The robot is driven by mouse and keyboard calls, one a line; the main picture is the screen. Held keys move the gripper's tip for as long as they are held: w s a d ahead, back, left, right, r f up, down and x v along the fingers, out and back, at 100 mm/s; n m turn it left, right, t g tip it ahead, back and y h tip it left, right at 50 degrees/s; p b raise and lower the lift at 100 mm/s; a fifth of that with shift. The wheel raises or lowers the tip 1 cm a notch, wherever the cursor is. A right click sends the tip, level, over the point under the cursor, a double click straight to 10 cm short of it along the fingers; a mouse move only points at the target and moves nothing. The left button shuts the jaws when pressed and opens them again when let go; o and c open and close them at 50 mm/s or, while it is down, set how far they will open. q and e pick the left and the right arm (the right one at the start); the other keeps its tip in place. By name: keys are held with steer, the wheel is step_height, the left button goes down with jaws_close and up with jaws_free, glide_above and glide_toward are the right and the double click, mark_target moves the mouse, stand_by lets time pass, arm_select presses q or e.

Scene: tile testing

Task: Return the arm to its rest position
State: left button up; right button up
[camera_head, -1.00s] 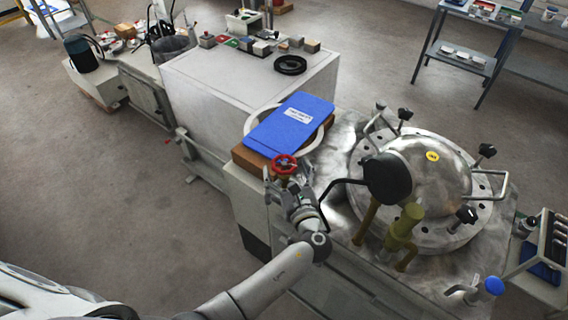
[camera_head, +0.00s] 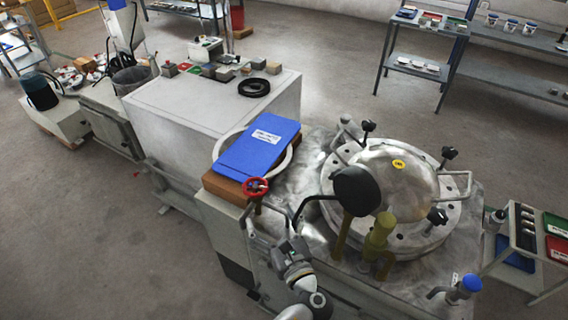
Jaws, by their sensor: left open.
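My left gripper (camera_head: 272,230) is at the lower middle of the head view, in front of the machine's near edge. It is open, and I see nothing held between its fingers. Its wrist and part of my left arm run down to the bottom edge. The red handwheel valve (camera_head: 256,187) stands just beyond the fingertips. Whether the fingers touch the valve or its pipe is hard to tell. My right gripper is not in view.
A steel pressure vessel (camera_head: 390,185) with black knobs sits right of the gripper. An olive valve body (camera_head: 378,240) stands in front of it. A blue binder (camera_head: 257,145) lies behind the handwheel. Open floor (camera_head: 80,230) is at left.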

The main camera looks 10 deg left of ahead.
arm_select(q)
steer(key=s+a+f+n+g+h, duration=0.2)
steer(key=s+a+f+n+g, duration=0.7)
steer(key=a+n, duration=0.4)
steer(key=s+d+r+n+g+h, duration=0.1)
steer(key=s+d+r+n+h, duration=0.1)
steer(key=s+n+h, duration=0.35)
steer(key=s+d+r+n+g+h, duration=0.1)
steer(key=s+r+n+g+h, duration=0.15)
steer(key=s+n, duration=0.6)
step_height(320, 180, down, 26)
steer(key=s, duration=0.1)
steer(key=s+a+f+g, duration=0.1)
steer(key=s+a+f, duration=0.2)
steer(key=s+f, duration=1.3)
steer(key=shift+s+f, duration=0.25)
steer(key=shift+s, duration=0.4)
